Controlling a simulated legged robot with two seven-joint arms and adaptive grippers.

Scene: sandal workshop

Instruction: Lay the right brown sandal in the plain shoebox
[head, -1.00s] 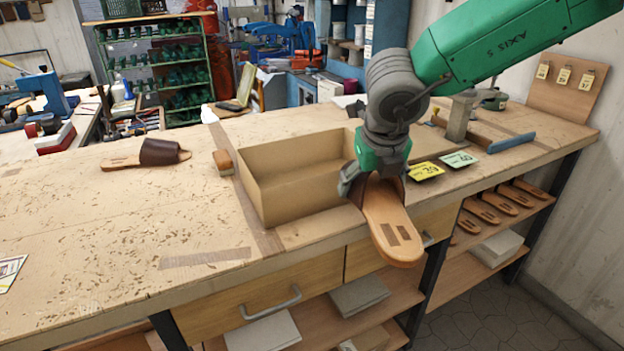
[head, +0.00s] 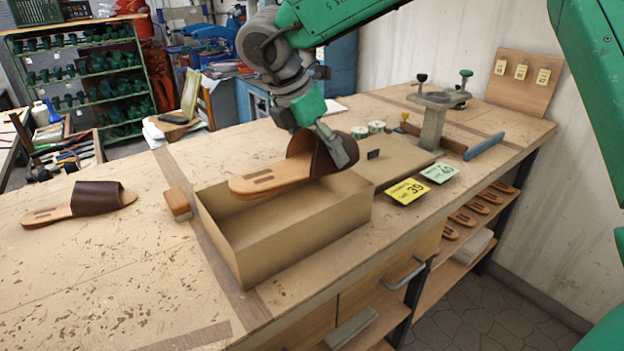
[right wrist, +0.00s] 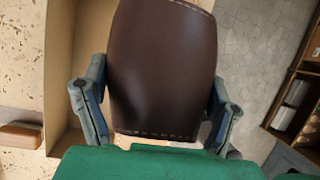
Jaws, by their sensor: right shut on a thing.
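The brown sandal (head: 275,178) with a dark strap is in my right gripper (head: 338,150). The gripper is shut on the strap and holds the sandal above the plain shoebox (head: 300,235), its tan sole pointing left. In the right wrist view the dark strap (right wrist: 163,65) fills the middle between the fingers (right wrist: 155,115). The shoebox is open-topped and its visible interior looks empty; part of it is hidden under the sandal. Another brown sandal (head: 80,203) lies on the bench at the left. My left gripper is not in view.
A wooden-backed brush (head: 178,203) lies just left of the box. Right of the box are a yellow card (head: 407,191), a green card (head: 439,172) and a metal stand (head: 433,125). The bench (head: 120,260) is clear at front left.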

